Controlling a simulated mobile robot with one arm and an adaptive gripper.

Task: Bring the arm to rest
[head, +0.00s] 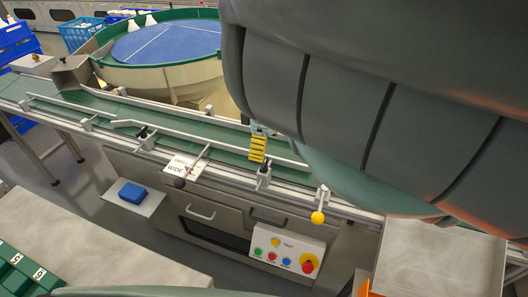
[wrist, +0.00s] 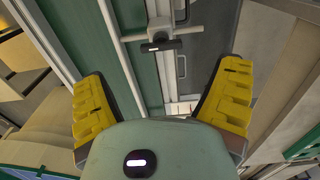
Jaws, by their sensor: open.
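My gripper (wrist: 165,72) is open in the wrist view, with its two yellow ridged fingers wide apart and nothing between them. Past the fingers are the green conveyor belt (wrist: 72,25), its rails and a dark clamp on a bar (wrist: 163,45). In the head view one yellow finger of my gripper (head: 258,148) shows over the conveyor's near side, beside the guide rail. I cannot tell whether it touches anything. My large grey arm covers the upper right and hides the rest of the gripper.
The conveyor (head: 190,128) runs across the middle, with a round green-rimmed bowl (head: 165,70) behind it. A yellow-knobbed lever (head: 318,217) and a button panel (head: 288,252) are on the near side. A blue block (head: 132,193) lies on a small shelf. A grey tray (head: 440,262) stands at right.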

